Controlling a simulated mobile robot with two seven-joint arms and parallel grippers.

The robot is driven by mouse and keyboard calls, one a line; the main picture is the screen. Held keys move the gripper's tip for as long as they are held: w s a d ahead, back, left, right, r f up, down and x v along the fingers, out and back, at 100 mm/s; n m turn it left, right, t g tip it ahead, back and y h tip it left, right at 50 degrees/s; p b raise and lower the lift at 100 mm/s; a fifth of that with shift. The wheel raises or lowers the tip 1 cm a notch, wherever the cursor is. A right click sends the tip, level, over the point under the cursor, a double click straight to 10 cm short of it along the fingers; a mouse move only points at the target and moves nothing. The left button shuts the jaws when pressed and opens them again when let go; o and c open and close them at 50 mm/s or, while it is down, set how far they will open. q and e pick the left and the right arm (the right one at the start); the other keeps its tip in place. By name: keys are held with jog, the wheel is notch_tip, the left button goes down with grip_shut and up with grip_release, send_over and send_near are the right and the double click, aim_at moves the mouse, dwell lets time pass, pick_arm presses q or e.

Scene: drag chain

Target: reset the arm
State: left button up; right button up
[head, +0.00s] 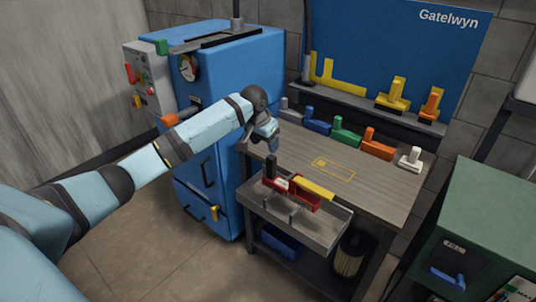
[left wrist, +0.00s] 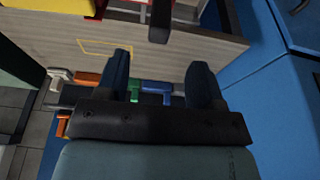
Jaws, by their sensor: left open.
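My left arm (head: 150,165) reaches in from the left, stretched toward the workbench. My left gripper (head: 268,143) is above the left end of the bench, beside the blue machine, with its fingers pointing down. In the left wrist view its two dark fingers (left wrist: 159,70) stand apart with nothing seen between them; bench and coloured pieces show behind. My right gripper is in neither view.
The wooden workbench (head: 385,192) carries a row of coloured pieces at its back. A front tray (head: 322,238) holds a red piece (head: 303,198) and a yellow bar (head: 314,188). The blue machine (head: 238,75) stands left, a green cabinet (head: 490,215) right.

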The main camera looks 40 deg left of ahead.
pick_arm(q)
jog(key=v, duration=0.4)
jog(key=s+d+f+m+t+h+p, duration=0.1)
jog(key=s+d+f+p, duration=0.1)
jog(key=s+d+f, duration=0.5)
jog(key=s+d+f+m+t+h+p, duration=0.1)
jog(key=s+d+f+t+h+p, duration=0.15)
jog(key=d+f, duration=0.75)
jog(key=s+d+f+t+p, duration=0.1)
jog(key=s+d+f+t, duration=0.1)
jog(key=s, duration=1)
jog(key=s+d+f+t+p, duration=0.1)
jog(key=s+d, duration=0.4)
jog(key=s, duration=0.7)
jog(key=shift+s+f+t+p, duration=0.4)
jog(key=shift+t+p, duration=0.25)
jog(key=shift+p, duration=0.15)
